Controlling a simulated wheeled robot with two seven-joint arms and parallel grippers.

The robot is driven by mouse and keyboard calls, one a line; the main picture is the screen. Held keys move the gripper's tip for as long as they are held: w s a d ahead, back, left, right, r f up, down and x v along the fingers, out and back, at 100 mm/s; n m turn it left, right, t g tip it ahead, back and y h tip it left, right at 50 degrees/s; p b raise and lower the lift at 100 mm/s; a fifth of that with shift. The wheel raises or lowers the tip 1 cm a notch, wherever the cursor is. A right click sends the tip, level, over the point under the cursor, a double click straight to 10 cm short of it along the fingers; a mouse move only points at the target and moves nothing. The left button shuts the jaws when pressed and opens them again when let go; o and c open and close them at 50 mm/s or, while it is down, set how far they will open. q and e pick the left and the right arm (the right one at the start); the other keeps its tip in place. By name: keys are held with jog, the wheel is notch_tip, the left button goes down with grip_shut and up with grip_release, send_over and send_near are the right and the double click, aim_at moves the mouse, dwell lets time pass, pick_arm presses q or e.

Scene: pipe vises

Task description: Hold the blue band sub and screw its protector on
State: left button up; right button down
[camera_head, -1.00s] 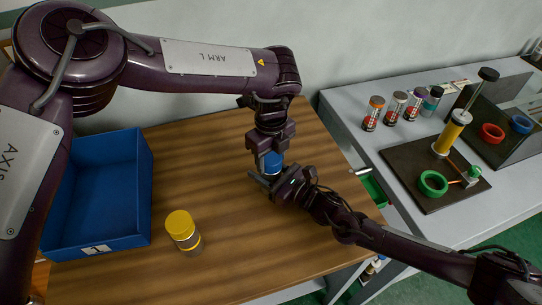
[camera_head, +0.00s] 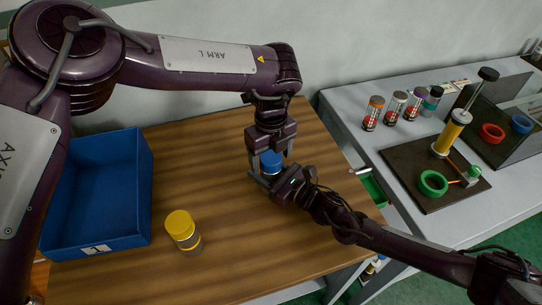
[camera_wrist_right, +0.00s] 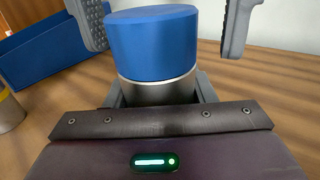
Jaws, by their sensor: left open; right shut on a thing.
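The sub (camera_wrist_right: 155,90), a metallic cylinder, stands upright in my right gripper (camera_head: 271,181), which is shut on its body. The blue protector (camera_wrist_right: 152,45) sits on top of the sub; it also shows in the head view (camera_head: 271,161). My left gripper (camera_head: 270,158) points down over the protector, open, with one finger on each side of it. In the right wrist view, both left fingers (camera_wrist_right: 165,25) stand clear of the blue side wall. The sub's band and the threads cannot be made out.
A yellow-capped cylinder (camera_head: 183,231) stands on the wooden table (camera_head: 220,265). A blue bin (camera_head: 98,246) is at the left. The grey bench (camera_head: 380,145) at right carries several capped cylinders and a dark plate (camera_head: 415,165) with a yellow post. The table's front middle is clear.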

pick_arm(q)
notch_tip(320, 180, up, 11)
jog(key=shift+r, duration=0.2)
pick_arm(e)
jog(key=c, duration=0.6)
grip_release()
jog(key=shift+o, duration=0.2)
jog(key=shift+s+d+f, duration=0.15)
jog(key=shift+s+d, duration=0.1)
jog(key=shift+d, duration=0.2)
pick_arm(q)
jog(key=shift+f+b, duration=0.85)
pick_arm(e)
jog(key=v, duration=0.6)
jog(key=shift+s+d, duration=0.1)
jog(key=shift+s, duration=0.05)
jog(key=shift+s+d, duration=0.15)
